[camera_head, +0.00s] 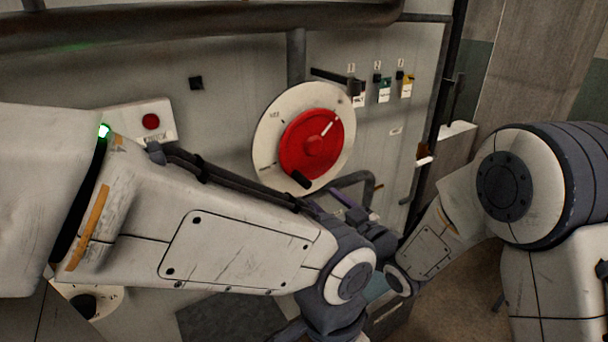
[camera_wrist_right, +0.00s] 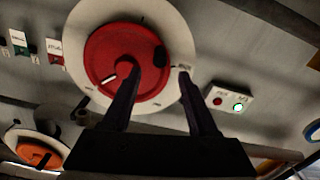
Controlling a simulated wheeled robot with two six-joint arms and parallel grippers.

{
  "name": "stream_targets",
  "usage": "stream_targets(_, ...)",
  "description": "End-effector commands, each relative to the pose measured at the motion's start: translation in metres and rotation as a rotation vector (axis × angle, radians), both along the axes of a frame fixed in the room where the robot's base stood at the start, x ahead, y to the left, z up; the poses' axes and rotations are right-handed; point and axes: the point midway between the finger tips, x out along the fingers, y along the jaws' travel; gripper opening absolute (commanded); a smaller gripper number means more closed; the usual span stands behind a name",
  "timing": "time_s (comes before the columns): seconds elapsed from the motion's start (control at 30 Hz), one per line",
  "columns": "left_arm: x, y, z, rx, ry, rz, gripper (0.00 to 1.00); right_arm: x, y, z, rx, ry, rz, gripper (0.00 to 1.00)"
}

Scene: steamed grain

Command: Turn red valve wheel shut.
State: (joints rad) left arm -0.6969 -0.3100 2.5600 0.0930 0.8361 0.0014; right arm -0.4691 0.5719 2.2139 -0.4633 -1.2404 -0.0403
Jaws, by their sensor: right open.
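The red valve wheel (camera_head: 311,143) sits on a round white plate (camera_head: 268,125) on the grey panel. It has a white line at its upper right and a black knob (camera_head: 301,179) at its lower edge. In the right wrist view the red wheel (camera_wrist_right: 108,55) and black knob (camera_wrist_right: 160,58) appear turned over. My right gripper (camera_head: 335,208) is below the wheel in the head view, partly hidden by my arms. In its wrist view the gripper (camera_wrist_right: 158,70) is open and empty, with the knob between the fingertips in the picture; contact cannot be told. My left gripper is out of view.
A red button (camera_head: 151,121) on a white box is left of the wheel. Several small tagged switches (camera_head: 384,89) are at upper right. A thick pipe (camera_head: 200,25) crosses the top. My left arm covers the panel below the wheel, close to my right wrist.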

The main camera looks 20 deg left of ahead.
Motion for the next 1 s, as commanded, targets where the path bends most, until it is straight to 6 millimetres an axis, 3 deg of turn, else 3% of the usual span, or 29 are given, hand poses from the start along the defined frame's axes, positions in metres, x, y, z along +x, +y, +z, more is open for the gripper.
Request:
stream_targets(0.6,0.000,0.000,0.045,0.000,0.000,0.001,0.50,0.057,0.074,0.003,0.008,-0.005,0.003,0.59)
stream_targets(1.0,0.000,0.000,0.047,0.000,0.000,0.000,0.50,0.063,0.082,0.001,0.007,-0.005,0.003,0.59)
